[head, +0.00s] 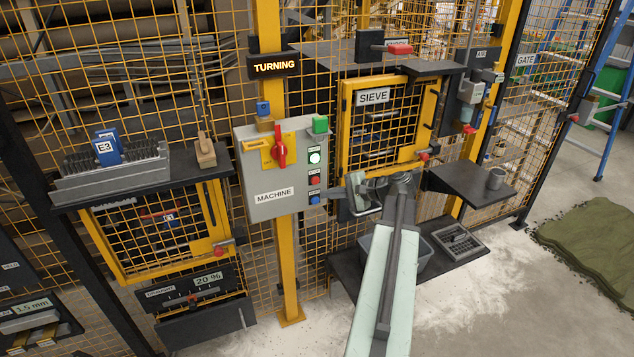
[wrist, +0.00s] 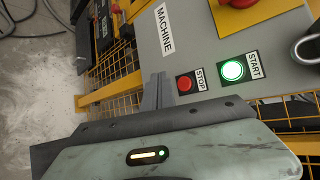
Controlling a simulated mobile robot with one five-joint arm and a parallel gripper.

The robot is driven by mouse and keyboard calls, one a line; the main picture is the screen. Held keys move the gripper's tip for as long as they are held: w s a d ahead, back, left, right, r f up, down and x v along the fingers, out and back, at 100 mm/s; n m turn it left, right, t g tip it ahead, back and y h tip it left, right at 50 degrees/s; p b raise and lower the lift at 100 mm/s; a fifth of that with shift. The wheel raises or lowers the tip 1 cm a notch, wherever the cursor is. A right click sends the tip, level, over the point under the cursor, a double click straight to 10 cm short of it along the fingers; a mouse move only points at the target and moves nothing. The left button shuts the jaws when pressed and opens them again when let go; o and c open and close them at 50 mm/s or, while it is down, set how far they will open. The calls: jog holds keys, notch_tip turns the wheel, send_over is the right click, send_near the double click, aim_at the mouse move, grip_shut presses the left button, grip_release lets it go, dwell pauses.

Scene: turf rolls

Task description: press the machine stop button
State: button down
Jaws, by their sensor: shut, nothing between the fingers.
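The grey machine box (head: 258,160) hangs on a yellow post and carries a MACHINE label. Its red stop button (head: 315,180) sits below the lit green start button (head: 314,157) and above a blue button (head: 314,200). In the wrist view the stop button (wrist: 184,84) shows beside its STOP label, and the lit start button (wrist: 232,70) is to its right. My gripper (wrist: 158,80) is shut and empty, its tips just left of the stop button in that view. In the head view my gripper (head: 352,185) is right of the box. I cannot tell whether the tips touch the box.
A red rotary switch (head: 281,145) on a yellow plate sits on the box. A sign reading TURNING (head: 274,66) is lit above. The SIEVE door (head: 385,125) is behind my arm.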

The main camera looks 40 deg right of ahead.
jog(key=shift+w+d, duration=0.25)
jog(key=shift+w, duration=0.35)
jog(key=shift+w+d, duration=0.25)
jog(key=shift+w, duration=0.35)
jog(key=shift+w+d, duration=0.25)
jog(key=shift+w, duration=0.35)
dwell(0.5)
jog(key=shift+w+d, duration=0.15)
jog(key=shift+w, duration=0.3)
jog(key=shift+w+d, duration=0.15)
jog(key=shift+w, duration=0.25)
dwell(0.5)
jog(key=shift+s, duration=0.1)
jog(key=shift+s+a, duration=0.3)
jog(key=shift+s, duration=0.4)
jog(key=shift+s, duration=0.15)
jog(key=s, duration=0.1)
jog(key=s+a, duration=0.1)
jog(key=s, duration=0.1)
jog(key=s+a, duration=0.1)
jog(key=shift+s, duration=0.2)
